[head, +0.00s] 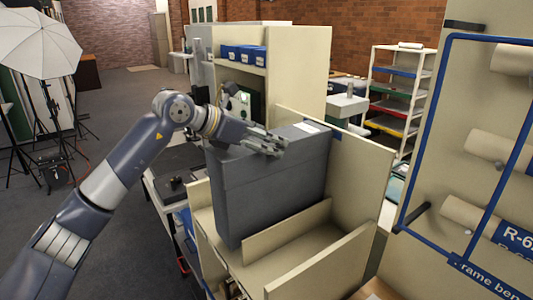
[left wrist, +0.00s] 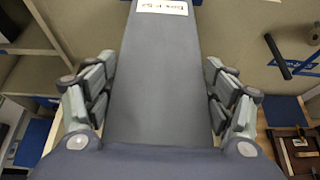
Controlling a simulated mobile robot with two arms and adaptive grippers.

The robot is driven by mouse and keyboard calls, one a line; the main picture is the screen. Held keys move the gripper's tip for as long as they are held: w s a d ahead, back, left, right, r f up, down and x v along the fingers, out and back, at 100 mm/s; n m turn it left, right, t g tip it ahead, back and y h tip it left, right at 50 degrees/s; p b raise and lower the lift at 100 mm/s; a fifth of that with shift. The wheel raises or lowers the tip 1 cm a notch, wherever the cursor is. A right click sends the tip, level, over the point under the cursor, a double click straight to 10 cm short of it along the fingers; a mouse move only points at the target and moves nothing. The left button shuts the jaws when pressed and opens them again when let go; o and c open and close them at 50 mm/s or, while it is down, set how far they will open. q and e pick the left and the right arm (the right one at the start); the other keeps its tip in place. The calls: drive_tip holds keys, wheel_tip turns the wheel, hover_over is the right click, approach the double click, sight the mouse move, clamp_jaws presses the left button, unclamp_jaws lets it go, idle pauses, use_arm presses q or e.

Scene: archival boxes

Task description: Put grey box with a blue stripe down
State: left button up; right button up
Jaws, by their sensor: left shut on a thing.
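The grey box (head: 270,185) is a tall, narrow, upright box with a white label on its top. A blue stripe is not clear on its visible faces. My left gripper (head: 270,143) is shut on the box's top, its fingers along the two long sides. The left wrist view shows the box top (left wrist: 158,90) between the fingers, with the label at the far end. The box stands inside the beige open-topped holder (head: 352,165), between its low front panel and back wall. Whether its base touches the holder's floor is hidden. My right gripper is not in view.
A bare section of the holder with a low divider (head: 325,268) lies in front of the box. A cream shelf unit (head: 303,70) with blue boxes (head: 240,54) stands behind. A blue-framed rack with rolls (head: 480,150) is close on the right.

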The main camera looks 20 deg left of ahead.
sight(273, 181)
use_arm(q)
wheel_tip(273, 181, down, 4)
drive_tip(key=shift+w+d+r+p, duration=0.15)
drive_tip(key=shift+r+p, duration=0.05)
drive_tip(key=shift+p, duration=0.5)
drive_tip(key=shift+f, duration=0.15)
drive_tip(key=o, duration=2.1)
drive_tip(key=shift+f, duration=0.2)
drive_tip(key=shift+c, duration=0.2)
drive_tip(key=shift+r, duration=0.15)
